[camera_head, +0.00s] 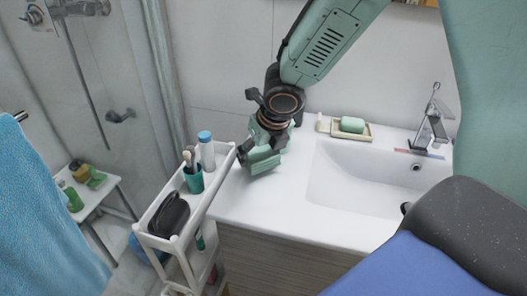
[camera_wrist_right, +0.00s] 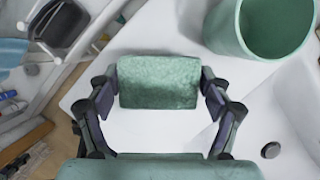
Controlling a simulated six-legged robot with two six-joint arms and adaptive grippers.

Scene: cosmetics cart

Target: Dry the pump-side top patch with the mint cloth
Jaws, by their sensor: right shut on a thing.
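My right gripper (camera_head: 264,148) is low over the left end of the white counter, beside the cart. In the right wrist view its two dark fingers (camera_wrist_right: 160,90) are shut on the mint cloth (camera_wrist_right: 159,82), one at each side. The cloth is a folded, blocky green pad. I cannot tell whether it touches a surface. The white cart top (camera_head: 220,182) is just left of the gripper. No wet patch or pump can be made out. My left gripper is not in view.
The cart holds a blue-capped bottle (camera_head: 206,150), a teal cup (camera_head: 193,179) with brushes and a black pouch (camera_head: 168,215). Green soap (camera_head: 352,125) sits on a dish right of the gripper, behind the basin (camera_head: 352,180). A blue towel (camera_head: 40,220) hangs at left.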

